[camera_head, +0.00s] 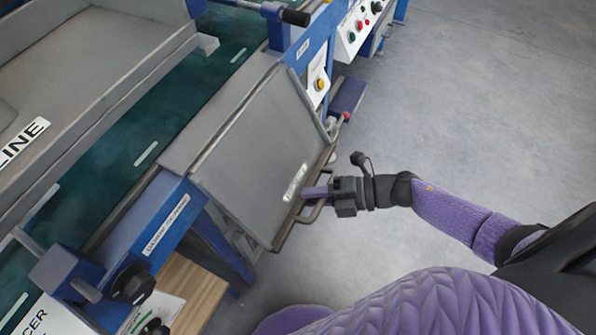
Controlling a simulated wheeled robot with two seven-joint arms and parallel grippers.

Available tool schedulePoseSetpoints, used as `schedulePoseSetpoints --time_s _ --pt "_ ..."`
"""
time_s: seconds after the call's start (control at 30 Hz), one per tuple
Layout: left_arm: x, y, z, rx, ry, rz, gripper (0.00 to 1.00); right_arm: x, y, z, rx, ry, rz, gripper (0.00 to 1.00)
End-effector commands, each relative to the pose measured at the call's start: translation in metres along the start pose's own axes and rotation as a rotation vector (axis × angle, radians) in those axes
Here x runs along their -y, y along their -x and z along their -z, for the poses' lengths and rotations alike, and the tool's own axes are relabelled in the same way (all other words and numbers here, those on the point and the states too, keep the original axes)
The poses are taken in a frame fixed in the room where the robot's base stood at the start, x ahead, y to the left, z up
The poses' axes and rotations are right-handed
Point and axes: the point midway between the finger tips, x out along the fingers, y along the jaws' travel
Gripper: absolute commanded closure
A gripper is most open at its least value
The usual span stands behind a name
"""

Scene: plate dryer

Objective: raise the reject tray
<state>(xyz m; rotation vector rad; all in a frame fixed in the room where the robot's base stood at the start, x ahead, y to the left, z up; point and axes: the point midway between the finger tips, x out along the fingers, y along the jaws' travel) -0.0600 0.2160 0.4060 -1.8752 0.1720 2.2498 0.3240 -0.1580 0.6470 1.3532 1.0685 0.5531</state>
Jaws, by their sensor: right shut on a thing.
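The reject tray (250,140) is a flat grey metal panel on the side of the blue machine. It slopes down from the machine's edge toward the floor side, with a label near its outer edge. A bar handle (318,211) sticks out from that outer edge. My right gripper (316,193) is at the handle, its fingers shut on it. The exact contact is partly hidden by the fingers. My left gripper is not in view.
The blue machine frame (160,215) with knobs runs along the tray's lower left. A control panel with buttons (357,27) and a yellow button (320,84) sit beyond the tray. A green conveyor belt (120,160) lies behind it. The grey floor (470,110) at right is clear.

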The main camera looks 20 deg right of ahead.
Motion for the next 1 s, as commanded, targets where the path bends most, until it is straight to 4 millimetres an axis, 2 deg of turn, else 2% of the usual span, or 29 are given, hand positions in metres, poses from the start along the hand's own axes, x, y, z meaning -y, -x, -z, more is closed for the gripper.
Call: schedulePoseSetpoints --time_s 0.03,0.47,0.7,0.9,1.0 --pt "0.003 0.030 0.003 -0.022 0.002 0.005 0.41 -0.031 0.013 0.000 0.010 0.003 0.016 1.00" --pt "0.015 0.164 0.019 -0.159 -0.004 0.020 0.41 -0.080 0.075 0.026 0.012 -0.160 0.393 1.00" --pt "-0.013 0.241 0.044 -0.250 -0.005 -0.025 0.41 -0.115 0.099 0.037 0.010 -0.249 0.601 1.00" --pt "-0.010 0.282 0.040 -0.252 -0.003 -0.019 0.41 -0.140 0.111 0.044 0.008 -0.312 0.746 1.00" --pt "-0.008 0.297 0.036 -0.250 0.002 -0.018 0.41 -0.151 0.114 0.046 0.008 -0.314 0.740 1.00"
